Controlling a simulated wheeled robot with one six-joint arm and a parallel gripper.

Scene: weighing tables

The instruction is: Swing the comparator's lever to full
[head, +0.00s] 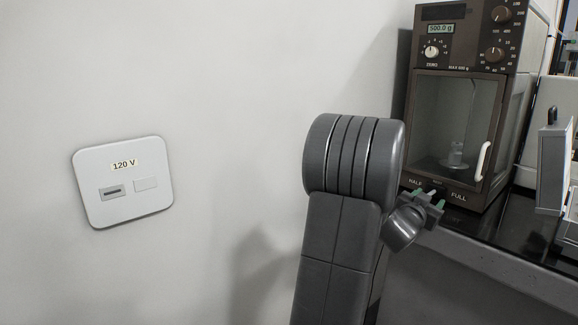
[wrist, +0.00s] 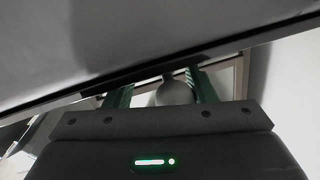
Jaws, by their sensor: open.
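The comparator (head: 459,78) is a brown cabinet with a glass window, standing on the dark table at the right of the head view. Its display reads 500.0 g. HALF and FULL are lettered along its lower front edge. My gripper (head: 429,198) is open, its green-tipped fingers in front of that edge between the two words. In the wrist view my gripper (wrist: 160,91) has a rounded grey knob (wrist: 175,92) between its fingers, seemingly the lever's end, with no clear grip on it. The lever's position is mostly hidden by my gripper in the head view.
A white curved handle (head: 482,161) sticks out at the window's lower right. A small glass-like weight (head: 455,155) stands inside. A grey device (head: 552,165) is at the far right.

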